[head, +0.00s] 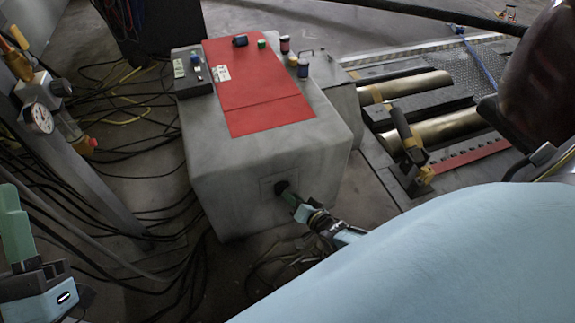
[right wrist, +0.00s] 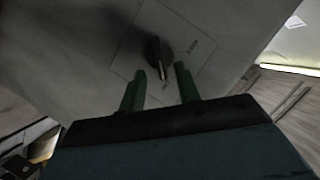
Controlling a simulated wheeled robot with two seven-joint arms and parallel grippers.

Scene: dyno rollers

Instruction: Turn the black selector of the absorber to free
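The absorber (head: 215,190) is a large grey box with a red panel on top. Its black selector (head: 282,186) sits on a square plate on the front face. In the right wrist view the selector (right wrist: 157,52) is a dark knob on the plate (right wrist: 190,45), which bears small markings too blurred to read. My right gripper (head: 292,198) is at the selector. Its two green fingers (right wrist: 160,72) are apart, with the knob at or just past the gap between their tips; I cannot tell whether they touch it. My left gripper (head: 14,225) is at the lower left, far from the absorber, only partly in view.
Brass rollers (head: 430,122) lie in a floor frame at the right. A post with a gauge (head: 38,118) stands at the left. Black cables (head: 130,215) cover the floor between the post and absorber.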

